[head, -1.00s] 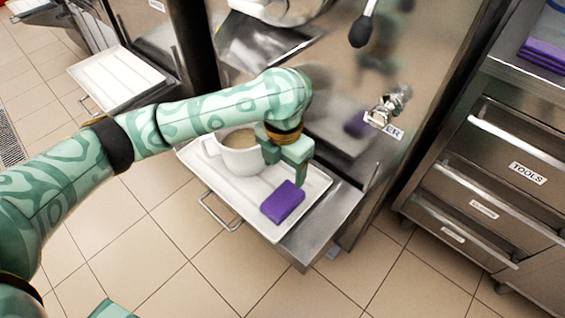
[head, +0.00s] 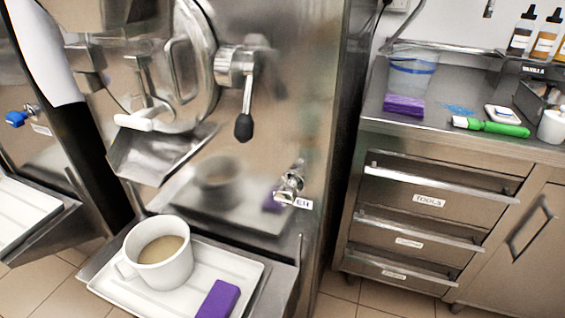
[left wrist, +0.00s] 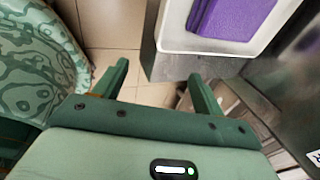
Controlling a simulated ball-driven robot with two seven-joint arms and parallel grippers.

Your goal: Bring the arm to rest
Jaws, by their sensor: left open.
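My left gripper (left wrist: 158,85) shows in the left wrist view with its two fingers spread apart and nothing between them. It is outside the head view. A purple sponge-like block (head: 217,300) lies on the white tray (head: 105,290) at the lower part of the head view. In the left wrist view the block (left wrist: 235,15) and the tray (left wrist: 178,35) are beyond the fingers, apart from them. A white cup (head: 160,262) with a tan liquid stands on the tray, left of the block. My right gripper is in neither view.
A steel freezer (head: 285,110) with a black-knobbed lever (head: 243,125) and a tap (head: 290,185) rises behind the tray. A counter with drawers (head: 425,200) stands at the right, carrying another purple block (head: 403,105), a green-handled brush (head: 490,126) and bottles (head: 522,32). Some floor is clear between them.

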